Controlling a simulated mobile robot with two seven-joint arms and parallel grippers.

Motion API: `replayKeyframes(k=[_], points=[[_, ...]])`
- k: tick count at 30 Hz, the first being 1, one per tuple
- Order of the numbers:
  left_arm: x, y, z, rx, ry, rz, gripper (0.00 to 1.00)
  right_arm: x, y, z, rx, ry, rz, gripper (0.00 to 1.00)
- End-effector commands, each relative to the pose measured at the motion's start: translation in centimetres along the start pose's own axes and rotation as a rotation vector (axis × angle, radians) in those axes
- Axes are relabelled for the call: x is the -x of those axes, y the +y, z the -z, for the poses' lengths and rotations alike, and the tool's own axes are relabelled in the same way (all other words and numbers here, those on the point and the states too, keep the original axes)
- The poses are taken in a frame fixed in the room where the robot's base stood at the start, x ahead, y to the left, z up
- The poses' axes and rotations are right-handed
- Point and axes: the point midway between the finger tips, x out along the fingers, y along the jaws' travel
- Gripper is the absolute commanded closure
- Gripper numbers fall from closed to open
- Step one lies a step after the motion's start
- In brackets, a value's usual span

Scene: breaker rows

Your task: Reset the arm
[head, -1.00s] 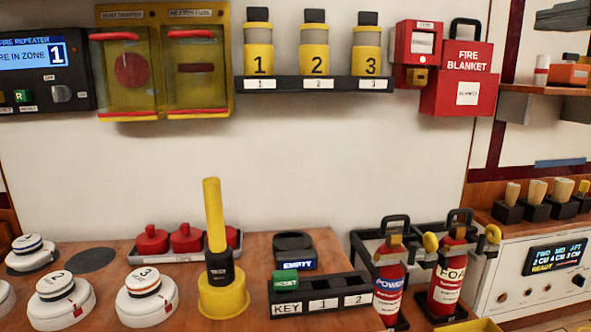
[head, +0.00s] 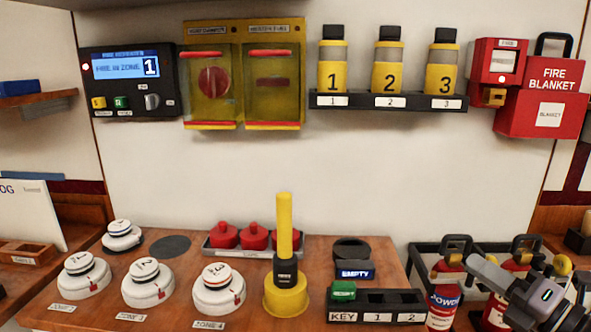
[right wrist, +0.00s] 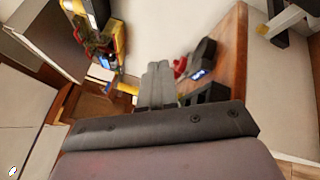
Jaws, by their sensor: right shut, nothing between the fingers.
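My right gripper (head: 482,267) shows at the bottom right of the head view, in front of the fire extinguishers (head: 446,292). Its grey fingers point up and left, and it covers part of the right extinguisher. In the right wrist view the two dark fingers (right wrist: 158,82) lie together, shut with nothing between them. The bench with its red-capped items is beyond them there, tilted and small. The gripper appears to hold nothing. My left gripper is in neither view.
The wooden bench (head: 200,322) carries several white detectors (head: 148,285), a yellow plunger-like tool (head: 285,245) and a black key rack (head: 375,308). A panel (head: 125,80), yellow covers, a bottle shelf (head: 390,101) and a fire blanket box (head: 540,95) are on the wall above.

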Motion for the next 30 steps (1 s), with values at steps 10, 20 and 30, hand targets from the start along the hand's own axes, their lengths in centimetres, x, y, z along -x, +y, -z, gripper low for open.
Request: replayKeyframes(k=[10,20,30], points=[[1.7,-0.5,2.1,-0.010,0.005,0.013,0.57,6.2,-11.1,13.1,-1.144,-0.356,0.271,1.00],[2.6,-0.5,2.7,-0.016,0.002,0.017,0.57,13.0,-13.7,28.3,-1.923,-0.694,0.557,1.00],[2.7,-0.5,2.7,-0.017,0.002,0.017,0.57,14.0,-13.5,31.0,-2.046,-0.753,0.606,1.00]])
